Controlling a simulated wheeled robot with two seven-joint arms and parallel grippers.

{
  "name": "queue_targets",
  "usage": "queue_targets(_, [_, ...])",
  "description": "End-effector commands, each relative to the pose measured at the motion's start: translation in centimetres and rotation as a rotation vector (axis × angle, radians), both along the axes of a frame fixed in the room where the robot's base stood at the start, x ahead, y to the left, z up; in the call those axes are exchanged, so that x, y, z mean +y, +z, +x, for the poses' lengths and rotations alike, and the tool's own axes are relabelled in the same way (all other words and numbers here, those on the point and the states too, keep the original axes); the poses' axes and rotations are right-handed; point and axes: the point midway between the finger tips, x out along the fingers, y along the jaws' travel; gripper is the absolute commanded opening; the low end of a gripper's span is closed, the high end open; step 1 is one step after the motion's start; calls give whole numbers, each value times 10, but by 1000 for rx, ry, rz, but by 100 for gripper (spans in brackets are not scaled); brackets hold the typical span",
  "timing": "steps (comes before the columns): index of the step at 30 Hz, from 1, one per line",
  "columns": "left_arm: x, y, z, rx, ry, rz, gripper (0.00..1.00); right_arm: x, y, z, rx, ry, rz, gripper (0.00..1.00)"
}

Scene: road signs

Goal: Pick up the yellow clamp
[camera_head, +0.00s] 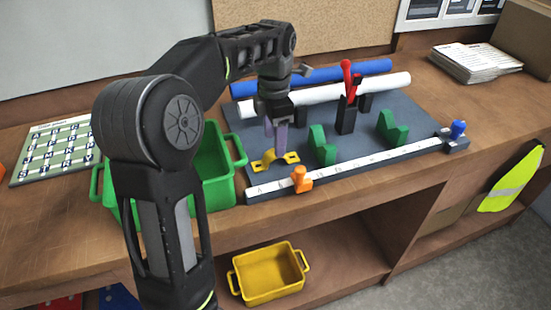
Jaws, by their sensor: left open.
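The yellow clamp (263,160) lies on the left front part of the grey board (217,107), an arched piece with flat, holed ends. My left gripper (275,146) points straight down just above and behind the clamp. Its fingers are open, and their tips are close to the clamp's arch; whether they touch it I cannot tell. The clamp rests on the board. My right gripper is not in view.
A green crate (238,150) stands left of the board, partly hidden by my arm. Green supports (322,148), an orange stop (301,180), a white ruler strip (360,163) and a red-handled toggle (347,80) are nearby. White and blue tubes (380,68) lie behind.

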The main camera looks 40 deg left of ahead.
Motion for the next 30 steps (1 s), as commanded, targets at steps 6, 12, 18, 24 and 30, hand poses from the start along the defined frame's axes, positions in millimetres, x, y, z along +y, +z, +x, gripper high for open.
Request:
queue_targets(6, [-1, -6, -1, 3, 0, -1, 58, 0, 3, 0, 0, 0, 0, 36])
queue_targets(12, [-3, -33, -2, 4, 0, -1, 58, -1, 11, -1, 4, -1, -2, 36])
queue_targets(18, [-3, -52, -1, 1, 0, -1, 58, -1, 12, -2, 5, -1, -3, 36])
queue_targets(24, [-3, -52, -1, 0, 0, 0, 58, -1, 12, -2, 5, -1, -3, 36])
queue_targets(30, [-3, -52, -1, 0, 0, 0, 58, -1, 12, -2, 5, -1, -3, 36])
